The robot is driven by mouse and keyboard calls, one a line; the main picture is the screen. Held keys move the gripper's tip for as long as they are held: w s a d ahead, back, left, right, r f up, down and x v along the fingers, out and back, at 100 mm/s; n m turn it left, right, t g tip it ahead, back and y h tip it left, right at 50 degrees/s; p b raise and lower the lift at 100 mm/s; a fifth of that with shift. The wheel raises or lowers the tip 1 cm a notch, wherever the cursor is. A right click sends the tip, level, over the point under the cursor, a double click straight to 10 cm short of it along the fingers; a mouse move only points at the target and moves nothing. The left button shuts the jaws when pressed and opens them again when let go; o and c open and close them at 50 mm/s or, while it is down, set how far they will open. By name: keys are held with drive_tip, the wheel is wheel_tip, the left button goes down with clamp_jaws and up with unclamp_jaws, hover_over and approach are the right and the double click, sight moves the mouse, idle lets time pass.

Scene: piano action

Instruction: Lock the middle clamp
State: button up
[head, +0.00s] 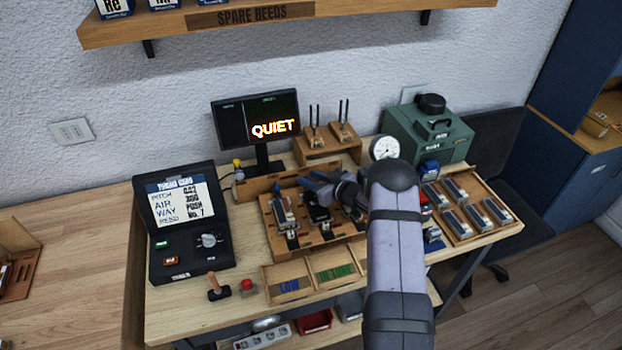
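A wooden fixture (270,228) stands on the bench with a row of clamps. The left clamp (284,214) has a grey metal block in it. The middle clamp (319,213) is dark with a light part at its front; whether its lever is locked is too small to tell. The right clamp is mostly hidden behind my arm. My gripper (314,183) is just above and behind the middle clamp, its dark blue fingers pointing left. Whether it touches the clamp or is open cannot be told.
A tuning console (183,215) stands at left, a monitor reading QUIET (258,120) behind. A green case (428,135) and a wooden tray of several metal blocks (487,236) are at right. Wooden bins (317,291), a small mallet (218,291) and a red button (247,286) are in front.

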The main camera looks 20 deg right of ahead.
clamp_jaws()
drive_tip(key=m+h+b, duration=0.1)
drive_tip(key=m+t+h+b, duration=0.1)
drive_tip(key=b, duration=0.1)
drive_tip(key=shift+a+m+h, duration=0.25)
drive_tip(key=shift+m+h, duration=0.05)
drive_tip(key=shift+h, duration=0.1)
drive_tip(key=m+h+b, duration=0.1)
drive_tip(key=h+b, duration=0.1)
drive_tip(key=shift+m+b, duration=0.4)
drive_tip(key=shift+r, duration=0.1)
unclamp_jaws()
